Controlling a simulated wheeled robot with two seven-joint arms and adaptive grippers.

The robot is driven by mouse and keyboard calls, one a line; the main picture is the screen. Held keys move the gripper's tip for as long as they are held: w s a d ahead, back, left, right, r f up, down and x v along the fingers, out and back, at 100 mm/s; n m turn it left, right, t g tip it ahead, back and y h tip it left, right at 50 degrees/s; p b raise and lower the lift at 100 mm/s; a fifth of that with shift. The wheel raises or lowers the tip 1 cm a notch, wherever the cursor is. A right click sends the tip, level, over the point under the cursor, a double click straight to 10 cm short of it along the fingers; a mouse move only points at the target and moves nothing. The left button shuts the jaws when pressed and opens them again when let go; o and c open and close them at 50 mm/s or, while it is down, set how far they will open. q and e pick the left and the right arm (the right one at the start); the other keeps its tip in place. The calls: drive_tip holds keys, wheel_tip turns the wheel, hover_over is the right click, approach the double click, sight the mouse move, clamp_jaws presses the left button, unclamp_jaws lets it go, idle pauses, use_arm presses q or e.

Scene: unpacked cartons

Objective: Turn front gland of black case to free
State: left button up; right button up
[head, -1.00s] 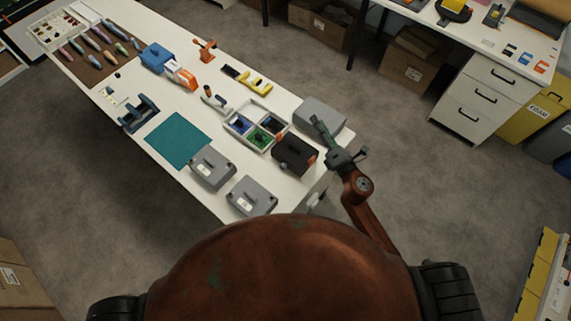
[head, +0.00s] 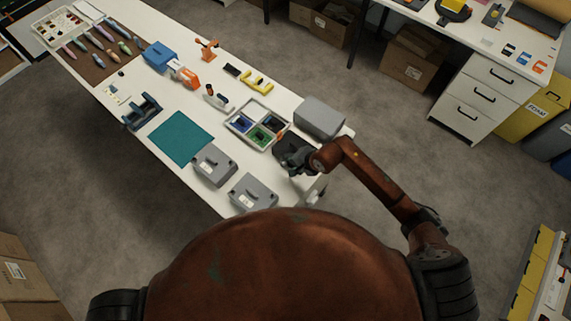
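The black case (head: 287,143) lies near the right end of the white worktable, between the grey case and the compartment tray. My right gripper (head: 289,164) is at the near side of the black case and hides much of it. The fingers are small and dark against the case, so I cannot tell whether they are open or shut, or whether they touch the front gland. The front gland cannot be made out. My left gripper is not in view.
A larger grey case (head: 320,117) stands just behind the black case. A tray (head: 232,124) with blue and green compartments is to its left. Two grey boxes (head: 214,165) (head: 252,193) and a teal mat (head: 181,139) lie toward the front edge.

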sight(284, 165)
drive_tip(key=shift+x, duration=2.15)
drive_tip(key=shift+c, duration=0.3)
clamp_jaws()
